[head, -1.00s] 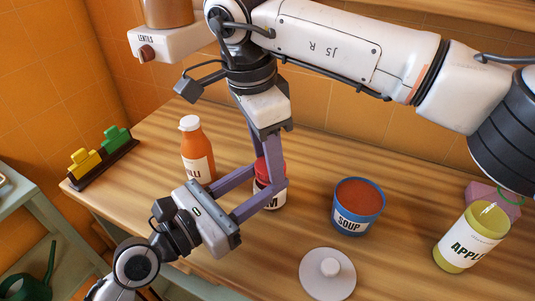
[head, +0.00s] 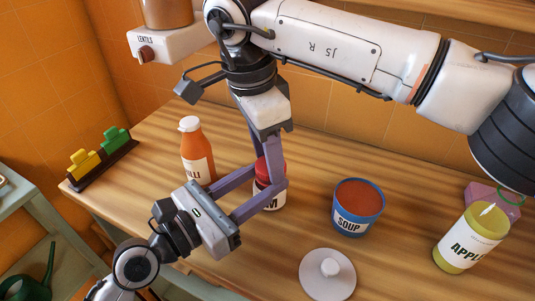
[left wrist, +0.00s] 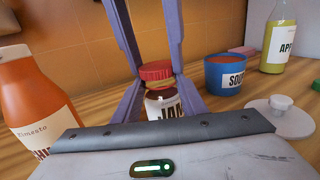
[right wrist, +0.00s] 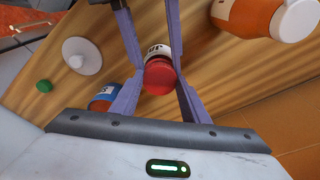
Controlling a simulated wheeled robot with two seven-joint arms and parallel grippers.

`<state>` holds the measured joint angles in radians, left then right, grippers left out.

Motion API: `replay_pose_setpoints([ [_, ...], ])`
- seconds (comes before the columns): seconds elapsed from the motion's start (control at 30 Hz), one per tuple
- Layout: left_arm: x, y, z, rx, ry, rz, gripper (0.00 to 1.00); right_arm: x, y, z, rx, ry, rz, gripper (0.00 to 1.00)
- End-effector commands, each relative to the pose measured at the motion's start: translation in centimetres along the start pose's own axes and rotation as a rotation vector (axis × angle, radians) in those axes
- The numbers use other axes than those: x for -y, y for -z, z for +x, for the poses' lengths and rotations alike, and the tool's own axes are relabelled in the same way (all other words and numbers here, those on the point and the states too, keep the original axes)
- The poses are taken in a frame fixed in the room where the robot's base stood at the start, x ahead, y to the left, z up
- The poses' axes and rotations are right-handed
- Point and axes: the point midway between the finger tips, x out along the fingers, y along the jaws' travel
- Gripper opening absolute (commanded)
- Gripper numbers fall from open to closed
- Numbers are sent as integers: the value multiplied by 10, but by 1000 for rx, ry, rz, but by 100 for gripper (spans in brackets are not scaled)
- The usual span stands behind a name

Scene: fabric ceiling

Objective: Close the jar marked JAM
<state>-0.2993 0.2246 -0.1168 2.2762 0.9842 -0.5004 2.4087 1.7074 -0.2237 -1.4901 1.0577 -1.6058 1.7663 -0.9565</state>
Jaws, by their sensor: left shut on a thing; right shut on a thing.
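The jam jar (head: 263,196) is a small jar with a white label, partly hidden by my fingers in the head view. My left gripper (head: 270,196) comes in from the front left and is shut on the jar body. My right gripper (head: 270,165) comes down from above and is shut on the red lid, which also shows in the right wrist view (right wrist: 159,77). Whether the lid is tight cannot be told.
An orange sauce bottle (head: 197,150) stands close at the left. A blue soup pot (head: 358,215) stands to the right, with a white lid (head: 327,280) lying in front. An apple bottle (head: 468,240) is at the far right. A peg rack (head: 104,165) sits at the far left.

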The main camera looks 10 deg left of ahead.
Motion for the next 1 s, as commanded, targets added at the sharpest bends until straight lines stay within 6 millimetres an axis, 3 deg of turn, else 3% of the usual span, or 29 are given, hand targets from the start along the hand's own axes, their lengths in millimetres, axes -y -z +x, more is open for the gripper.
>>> replay_pose_setpoints([
  [0.03, 2, 10, -1, -21, 8, -6, 0, -1, 4, 9, -10, -9, 6, 14],
  [0.93, 3, 9, -1, -17, 9, -10, 0, -2, 0, 17, -5, -5, 8, 14],
  [0.97, 3, 9, -1, -17, 9, -10, 0, -1, -1, 17, -5, -5, 8, 45],
  [1.0, 3, 9, -1, -17, 9, -10, 0, -2, -1, 17, -4, -6, 7, 48],
])
